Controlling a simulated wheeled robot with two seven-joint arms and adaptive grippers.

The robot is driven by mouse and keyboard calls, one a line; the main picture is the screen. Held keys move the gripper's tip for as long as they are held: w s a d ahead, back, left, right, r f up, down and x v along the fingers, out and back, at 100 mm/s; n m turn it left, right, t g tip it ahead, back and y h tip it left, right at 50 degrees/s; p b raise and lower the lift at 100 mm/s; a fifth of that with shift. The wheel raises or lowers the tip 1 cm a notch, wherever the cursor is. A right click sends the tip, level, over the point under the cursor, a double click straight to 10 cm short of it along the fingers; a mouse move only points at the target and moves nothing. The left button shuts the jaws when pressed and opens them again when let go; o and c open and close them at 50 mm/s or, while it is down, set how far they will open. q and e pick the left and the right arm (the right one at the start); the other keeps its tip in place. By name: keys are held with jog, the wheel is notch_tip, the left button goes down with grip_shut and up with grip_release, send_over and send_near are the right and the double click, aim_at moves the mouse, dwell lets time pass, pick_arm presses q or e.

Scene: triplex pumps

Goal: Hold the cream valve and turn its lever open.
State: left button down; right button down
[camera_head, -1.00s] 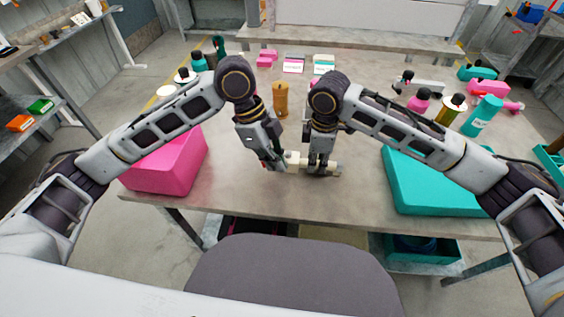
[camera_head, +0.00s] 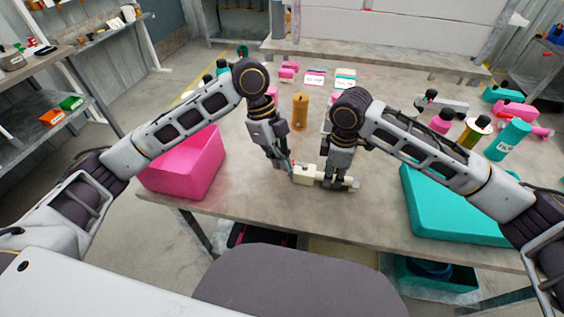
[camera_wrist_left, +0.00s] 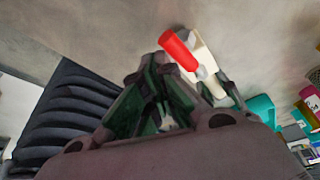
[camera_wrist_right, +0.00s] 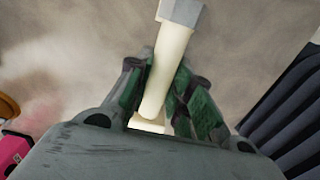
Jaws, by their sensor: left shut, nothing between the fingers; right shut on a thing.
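The cream valve (camera_head: 304,174) lies on or just above the table near its front; I cannot tell which. In the right wrist view, its cream pipe (camera_wrist_right: 171,55) runs between the fingers of my right gripper (camera_wrist_right: 158,75), which is shut on it. The pipe has a grey end piece. In the left wrist view, the red lever (camera_wrist_left: 178,51) stands out over the cream valve body. My left gripper (camera_head: 282,164) is shut and empty at the left end of the valve. Its fingertips are close beside the lever; I cannot tell if they touch it.
A pink bin (camera_head: 177,178) stands at the left and a teal lid or tray (camera_head: 440,205) at the right. An amber cylinder (camera_head: 300,112) stands behind the valve. Bottles, including a teal one (camera_head: 508,140), and tools crowd the right back. Bare table lies around the valve.

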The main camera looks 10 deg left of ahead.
dwell(0.7)
pick_arm(q)
jog(key=w+r, duration=0.3)
jog(key=r, duration=0.6)
jog(key=shift+w+r, duration=0.2)
jog(key=shift+w, duration=0.1)
pick_arm(e)
jog(key=c, duration=1.2)
grip_release()
jog(key=shift+r, duration=0.1)
jog(key=shift+r, duration=5.9)
pick_arm(q)
jog(key=shift+s, duration=0.1)
